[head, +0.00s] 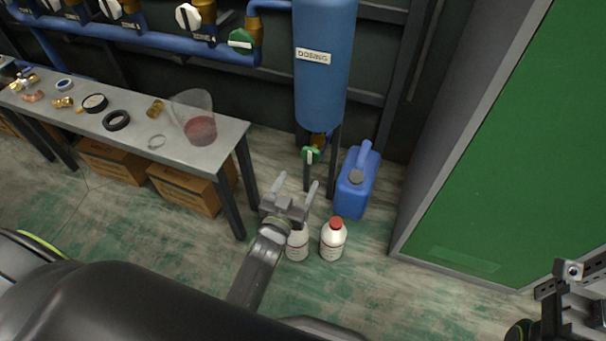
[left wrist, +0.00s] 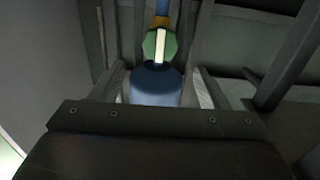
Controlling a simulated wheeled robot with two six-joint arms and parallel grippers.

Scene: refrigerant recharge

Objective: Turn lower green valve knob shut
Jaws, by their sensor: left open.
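The lower green valve knob (head: 311,155) has a white bar and sits under the blue dosing tank (head: 323,85). It also shows in the left wrist view (left wrist: 160,45), with its white bar upright in the picture. My left gripper (head: 295,187) is open and empty, just below and in front of the knob in the head view. Its fingers point toward the knob and are apart from it. Part of my right arm, with what looks like its gripper (head: 571,272), shows at the right edge. Its jaws cannot be made out.
An upper green knob (head: 241,39) sits on the blue pipe. A blue jerrycan (head: 355,183) stands right of the lower knob. Two white bottles stand on the floor, one red-capped (head: 333,239). A metal bench (head: 225,141) with fittings and a beaker is left. A green cabinet (head: 520,150) is right.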

